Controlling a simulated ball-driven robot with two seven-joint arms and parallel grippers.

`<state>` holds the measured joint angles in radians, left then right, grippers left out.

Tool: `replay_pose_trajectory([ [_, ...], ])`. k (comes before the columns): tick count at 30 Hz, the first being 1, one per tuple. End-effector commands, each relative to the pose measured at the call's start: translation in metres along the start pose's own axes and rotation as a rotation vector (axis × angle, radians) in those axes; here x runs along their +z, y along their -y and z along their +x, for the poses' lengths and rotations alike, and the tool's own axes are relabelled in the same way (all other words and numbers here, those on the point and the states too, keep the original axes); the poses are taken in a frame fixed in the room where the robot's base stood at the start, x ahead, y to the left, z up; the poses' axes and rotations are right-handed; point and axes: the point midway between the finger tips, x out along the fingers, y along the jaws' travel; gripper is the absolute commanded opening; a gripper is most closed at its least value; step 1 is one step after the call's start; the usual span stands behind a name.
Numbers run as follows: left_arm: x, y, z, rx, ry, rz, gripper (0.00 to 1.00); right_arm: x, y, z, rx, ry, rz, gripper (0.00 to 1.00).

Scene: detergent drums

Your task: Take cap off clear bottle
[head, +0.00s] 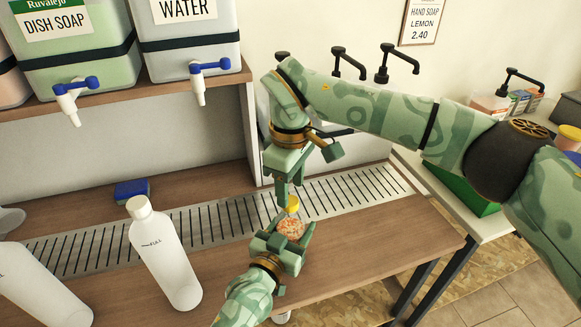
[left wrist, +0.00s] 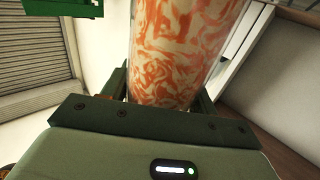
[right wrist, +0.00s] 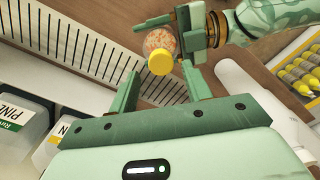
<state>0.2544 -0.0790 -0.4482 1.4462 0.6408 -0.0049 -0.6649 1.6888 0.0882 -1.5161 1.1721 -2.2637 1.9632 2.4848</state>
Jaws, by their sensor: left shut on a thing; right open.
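A small bottle (head: 290,229) with a swirled orange-and-white body and a yellow cap (head: 293,204) is held above the counter. My left gripper (head: 283,240) is shut on its body; the body also fills the middle of the left wrist view (left wrist: 180,55). My right gripper (head: 284,192) is open and points down, close to the cap. In the right wrist view the yellow cap (right wrist: 160,63) shows just beyond the open fingertips, roughly between them, with the bottle (right wrist: 160,42) behind it. Whether a finger touches the cap cannot be told.
A white bottle (head: 163,255) stands on the wooden counter, and another white bottle (head: 40,290) is at the lower left. A blue sponge (head: 132,190) lies near the slotted drain (head: 215,222). Dish soap (head: 85,50) and water (head: 190,40) drums with taps are on the shelf above.

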Motion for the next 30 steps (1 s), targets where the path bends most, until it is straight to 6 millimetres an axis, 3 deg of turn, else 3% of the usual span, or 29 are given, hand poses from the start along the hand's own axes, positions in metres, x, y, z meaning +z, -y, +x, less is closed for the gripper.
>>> replay_pose_trajectory([
  [6,0.001,0.000,0.000,0.000,0.002,0.000,0.00,0.000,0.000,0.027,-0.001,0.000,-0.002,0.49],
  [16,0.001,0.000,0.000,0.000,0.001,0.000,0.00,0.000,0.000,0.032,0.000,0.000,-0.003,0.49],
  [17,0.001,0.000,0.000,0.000,0.001,0.000,0.00,0.000,0.000,0.032,0.000,0.000,-0.003,0.43],
  [21,0.001,0.000,0.000,0.000,0.001,0.000,0.00,0.000,0.000,0.032,0.000,0.000,-0.003,0.04],
  [30,0.001,0.000,0.000,0.000,0.001,0.000,0.00,0.000,-0.001,0.031,0.003,0.000,-0.069,0.02],
])
